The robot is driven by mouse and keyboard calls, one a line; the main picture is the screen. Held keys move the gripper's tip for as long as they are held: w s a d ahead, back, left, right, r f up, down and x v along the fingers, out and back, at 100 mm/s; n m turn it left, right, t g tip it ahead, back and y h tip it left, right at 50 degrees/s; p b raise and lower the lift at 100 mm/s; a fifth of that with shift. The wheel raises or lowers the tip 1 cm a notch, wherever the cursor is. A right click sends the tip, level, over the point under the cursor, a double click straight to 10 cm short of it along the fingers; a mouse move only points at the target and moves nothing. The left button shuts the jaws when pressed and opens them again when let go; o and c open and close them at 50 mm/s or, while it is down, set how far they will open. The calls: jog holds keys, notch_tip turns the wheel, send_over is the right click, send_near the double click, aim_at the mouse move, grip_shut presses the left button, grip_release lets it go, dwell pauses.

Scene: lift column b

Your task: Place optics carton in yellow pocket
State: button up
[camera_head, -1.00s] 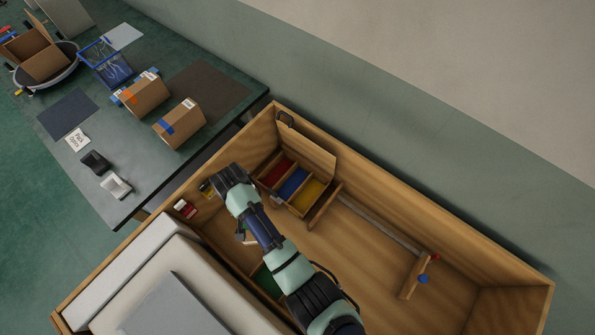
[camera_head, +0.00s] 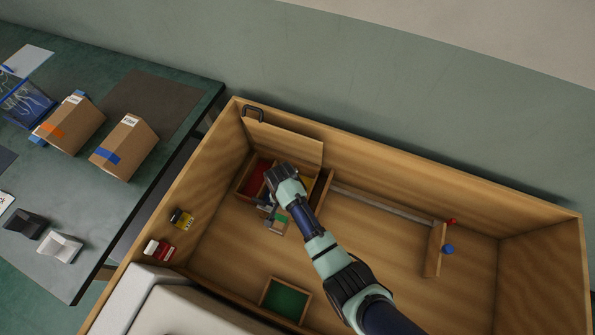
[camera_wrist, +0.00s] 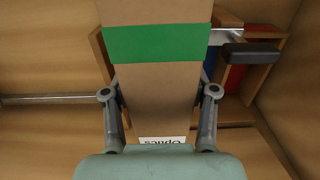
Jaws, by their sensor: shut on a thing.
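The optics carton (camera_wrist: 155,85) is brown cardboard with a green band and a white label whose upside-down print reads "Optics". My gripper (camera_wrist: 160,95) is shut on it, one finger on each side. In the head view the carton (camera_head: 277,224) hangs just in front of the pocket box, and my gripper (camera_head: 272,208) is partly hidden by my wrist. The wooden pocket box has a red pocket (camera_head: 257,176), a yellow pocket (camera_head: 307,181) and a blue pocket (camera_wrist: 210,62) between them. My wrist covers most of the blue pocket in the head view. The carton hides the yellow pocket in the wrist view.
A wooden panel (camera_head: 285,142) stands behind the pockets and a divider (camera_head: 322,192) stands to their right. A green-floored tray (camera_head: 285,301) lies nearer. A rail (camera_head: 380,204) runs right to a wooden block (camera_head: 434,250).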

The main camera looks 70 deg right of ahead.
jog(key=d+b, duration=0.5)
jog(key=d, duration=0.6)
jog(key=f+b, duration=0.3)
jog(key=f, duration=0.3)
jog(key=f+b, duration=0.4)
jog(key=f, duration=0.2)
jog(key=shift+s+d, duration=0.1)
jog(key=shift+d, duration=0.1)
jog(key=shift+d+b, duration=0.1)
jog(key=shift+b, duration=0.3)
jog(key=shift+d+r, duration=0.1)
jog(key=shift+r, duration=0.15)
jog(key=shift+f, duration=0.2)
jog(key=o, duration=1.5)
jog(key=shift+c, duration=0.2)
